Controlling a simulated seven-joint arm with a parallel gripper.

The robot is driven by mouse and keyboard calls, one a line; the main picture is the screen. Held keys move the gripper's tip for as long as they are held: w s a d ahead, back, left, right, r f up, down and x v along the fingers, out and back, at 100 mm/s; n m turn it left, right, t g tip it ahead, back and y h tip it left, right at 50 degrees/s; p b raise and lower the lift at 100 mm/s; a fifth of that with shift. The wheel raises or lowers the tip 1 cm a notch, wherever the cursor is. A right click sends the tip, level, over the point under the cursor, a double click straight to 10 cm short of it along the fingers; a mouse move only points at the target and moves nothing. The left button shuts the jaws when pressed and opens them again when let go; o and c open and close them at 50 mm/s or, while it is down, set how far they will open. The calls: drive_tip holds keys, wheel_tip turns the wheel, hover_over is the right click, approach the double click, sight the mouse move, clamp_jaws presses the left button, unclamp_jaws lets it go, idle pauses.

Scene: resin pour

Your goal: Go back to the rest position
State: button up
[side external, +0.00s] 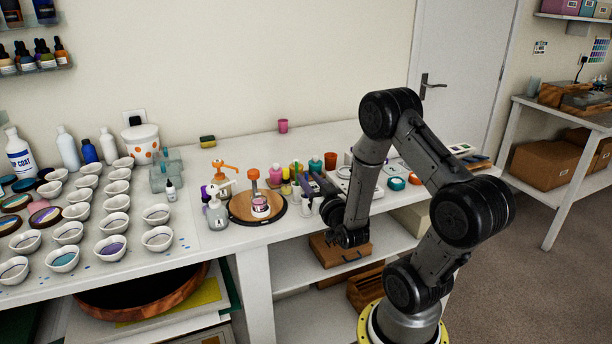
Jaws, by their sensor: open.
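My arm reaches over the right part of the white worktop (212,240). My gripper (318,190) is open at the worktop's front edge, just right of a round wooden board (238,208). Its fingers are small and dark here, partly mixed with the bottles behind them. I see nothing clearly held between them. On the board stands a small jar with a pink label (260,206), apart from the gripper.
Several coloured bottles and cups (277,173) crowd behind the gripper. A shelf with a wooden box (340,251) lies below. A door (455,75) is behind.

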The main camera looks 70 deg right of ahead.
drive_tip(key=r+v, duration=0.1)
drive_tip(key=v, duration=0.8)
drive_tip(key=w+a+r+n+t+y, duration=0.2)
drive_tip(key=w+a+r+t+y, duration=0.15)
drive_tip(key=w+a+r, duration=0.35)
drive_tip(key=w+a+r+n+t+y, duration=0.2)
drive_tip(key=w+a+r+n+y, duration=0.15)
drive_tip(key=r, duration=0.65)
drive_tip(key=a+r+n+g+y, duration=0.1)
drive_tip(key=a+n+g+y, duration=0.15)
drive_tip(key=a+y, duration=0.35)
drive_tip(key=s+a+f+n+g, duration=0.1)
drive_tip(key=s+f+g, duration=0.3)
drive_tip(key=s, duration=0.4)
drive_tip(key=s+a+f+n+g, duration=0.1)
drive_tip(key=s+a+f+g, duration=0.2)
drive_tip(key=s, duration=0.6)
wheel_tip(320, 180, down, 2)
drive_tip(key=g, duration=0.3)
drive_tip(key=shift+s+a+g, duration=0.15)
drive_tip(key=shift+a+g, duration=0.05)
drive_tip(key=shift+g, duration=0.1)
drive_tip(key=shift+f, duration=0.15)
